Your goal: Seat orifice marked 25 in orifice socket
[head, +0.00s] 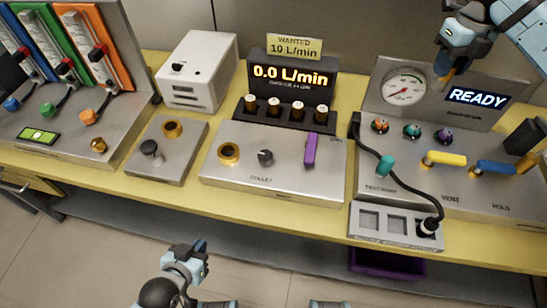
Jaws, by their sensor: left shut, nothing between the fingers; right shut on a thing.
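My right gripper (449,66) is at the upper right, above the gauge panel and left of the READY display. It is shut on a small orange-brown thing (445,79) that points down; its marking cannot be read. My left gripper (199,247) is shut and empty at the bottom, in front of the bench. Several small pale-topped pieces (298,113) stand in a row on the dark ledge under the 0.0 L/min display; their markings are too small to read. A brass ring (228,153) sits on the middle panel; I cannot tell whether it is the orifice socket.
The middle panel also has a black knob (265,157) and a purple lever (310,151). The right panel has a gauge (403,87), yellow (445,158) and blue (493,167) handles and a black hose (411,185). A white box (198,70) stands at the back left.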

